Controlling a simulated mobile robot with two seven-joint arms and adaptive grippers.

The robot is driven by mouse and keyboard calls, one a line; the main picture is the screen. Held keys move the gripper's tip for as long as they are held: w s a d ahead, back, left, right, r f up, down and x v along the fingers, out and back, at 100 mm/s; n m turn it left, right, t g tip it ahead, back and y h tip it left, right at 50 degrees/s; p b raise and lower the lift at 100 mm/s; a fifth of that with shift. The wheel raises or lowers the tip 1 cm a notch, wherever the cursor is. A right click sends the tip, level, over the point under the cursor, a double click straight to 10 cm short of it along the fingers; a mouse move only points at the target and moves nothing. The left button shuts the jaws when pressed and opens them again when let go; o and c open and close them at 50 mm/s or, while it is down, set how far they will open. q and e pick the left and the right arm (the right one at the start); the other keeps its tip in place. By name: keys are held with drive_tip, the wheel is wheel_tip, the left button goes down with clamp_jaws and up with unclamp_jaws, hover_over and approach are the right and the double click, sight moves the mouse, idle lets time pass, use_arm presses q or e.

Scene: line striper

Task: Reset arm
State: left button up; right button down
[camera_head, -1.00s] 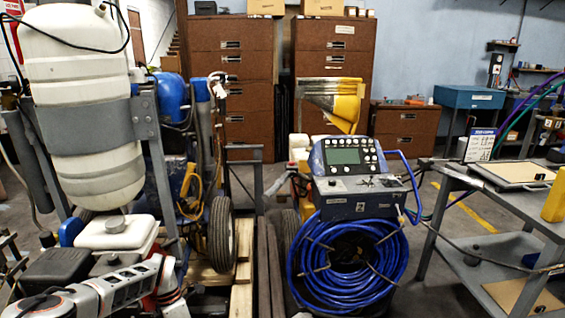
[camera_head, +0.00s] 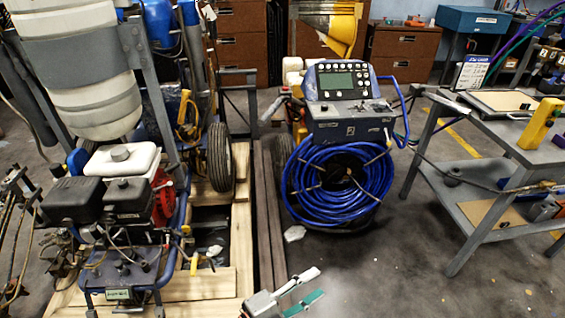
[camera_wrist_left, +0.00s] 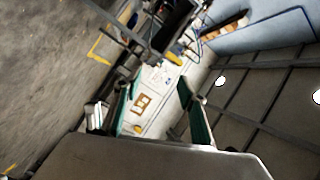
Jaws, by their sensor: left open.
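My left gripper (camera_head: 318,282) is at the bottom centre of the head view, with grey and teal fingers. It is open, with nothing visible between the fingers, above the floor in front of the blue hose reel. In the left wrist view the two teal fingers (camera_wrist_left: 158,88) stand apart, with a distant, tilted view of the room between them. Most of my left arm is outside the head view. My right gripper is in neither view.
The line striper (camera_head: 120,210), with engine and white tank, stands at left by wooden pallet boards (camera_head: 240,225). A control unit (camera_head: 347,122) with coiled blue hose (camera_head: 310,195) stands at centre. A grey metal cart (camera_head: 478,150) is right. Floor between reel and cart is clear.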

use_arm(q)
drive_tip(key=s+a+f+n+y+p, duration=0.1)
drive_tip(key=s+a+n+y, duration=0.3)
drive_tip(key=a, duration=0.5)
drive_tip(key=s+a+f+n+y+p, duration=0.1)
drive_tip(key=s+a+n+y, duration=0.3)
drive_tip(key=a+n, duration=0.5)
drive_tip(key=s+a+f+n+t+y+p, duration=0.1)
drive_tip(key=s+a+f+n+y, duration=0.2)
drive_tip(key=a+n, duration=0.4)
drive_tip(key=s+a+y, duration=0.1)
drive_tip(key=a, duration=0.1)
drive_tip(key=shift+s+a, duration=0.3)
